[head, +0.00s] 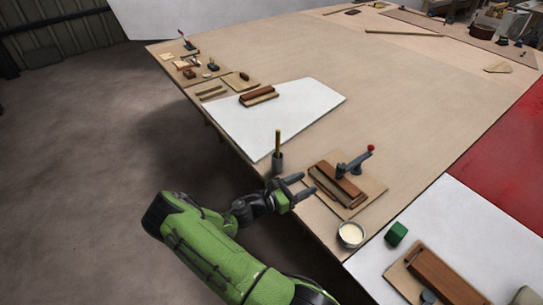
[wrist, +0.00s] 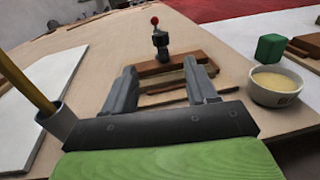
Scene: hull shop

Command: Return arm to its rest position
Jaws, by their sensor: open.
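My green arm (head: 205,250) reaches from the bottom of the head view toward the table's near edge. My gripper (head: 305,184) is at the end of it, open, with nothing between the fingers. In the wrist view my gripper (wrist: 160,84) also shows two parted fingers. They point at a wooden board (head: 368,198) that carries brown wood strips (head: 336,184) and a clamp with a red knob (head: 370,148). The clamp (wrist: 160,42) stands beyond the fingertips in the wrist view. I cannot tell whether the fingers touch the strips.
A dark cup with a yellow stick (head: 278,160) stands left of the gripper. A bowl of pale stuff (head: 351,234) and a green block (head: 396,233) are to the right. A white sheet (head: 310,105) with brown blocks lies farther back. The floor (head: 90,200) at left is clear.

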